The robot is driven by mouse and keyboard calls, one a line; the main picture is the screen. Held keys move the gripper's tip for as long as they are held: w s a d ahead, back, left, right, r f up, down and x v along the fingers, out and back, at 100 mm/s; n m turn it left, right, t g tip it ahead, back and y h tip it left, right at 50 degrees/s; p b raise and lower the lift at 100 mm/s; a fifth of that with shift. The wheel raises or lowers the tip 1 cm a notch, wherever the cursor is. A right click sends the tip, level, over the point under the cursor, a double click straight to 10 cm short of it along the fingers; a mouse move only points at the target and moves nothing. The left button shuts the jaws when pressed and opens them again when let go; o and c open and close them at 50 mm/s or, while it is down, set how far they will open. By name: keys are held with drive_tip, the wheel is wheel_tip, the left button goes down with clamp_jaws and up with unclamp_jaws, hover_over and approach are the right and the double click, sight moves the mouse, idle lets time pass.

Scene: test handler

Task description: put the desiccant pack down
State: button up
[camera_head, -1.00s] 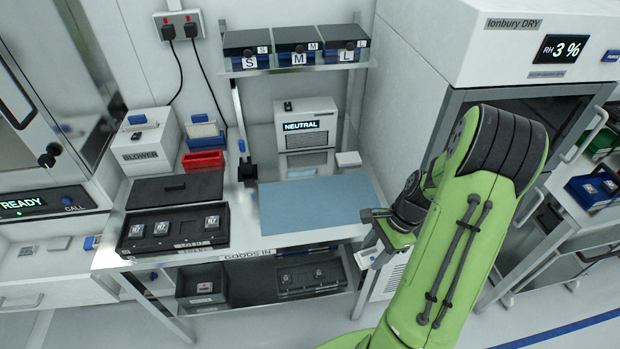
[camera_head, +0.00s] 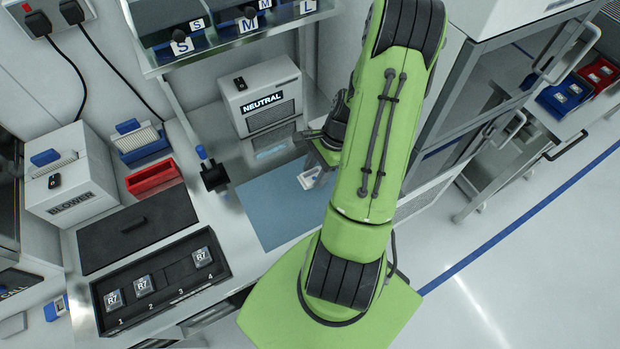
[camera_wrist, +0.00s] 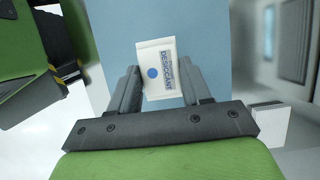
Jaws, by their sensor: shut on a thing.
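The desiccant pack (camera_wrist: 158,72) is a small white packet with a blue dot and the word DESICCANT, seen in the wrist view between my fingers. My gripper (camera_wrist: 160,88) is shut on it. In the head view the pack (camera_head: 309,179) shows as a small white shape just under my gripper (camera_head: 318,160), partly hidden by my arm. Behind and below the pack is the blue mat (camera_head: 265,215) on the bench. I cannot tell how high the pack is above the mat.
The NEUTRAL unit (camera_head: 262,98) stands behind the mat. A black numbered tray (camera_head: 165,300) with several R7 parts, a dark lid (camera_head: 137,228), a red bin (camera_head: 153,178) and the BLOWER box (camera_head: 70,190) are to the left. A shelf (camera_head: 225,40) overhangs the back. The mat's left part is clear.

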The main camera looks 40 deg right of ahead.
wheel_tip(320, 180, down, 5)
drive_tip(key=shift+w, duration=0.1)
drive_tip(key=shift+f+b, duration=0.1)
drive_tip(key=shift+b, duration=0.25)
drive_tip(key=o, duration=1)
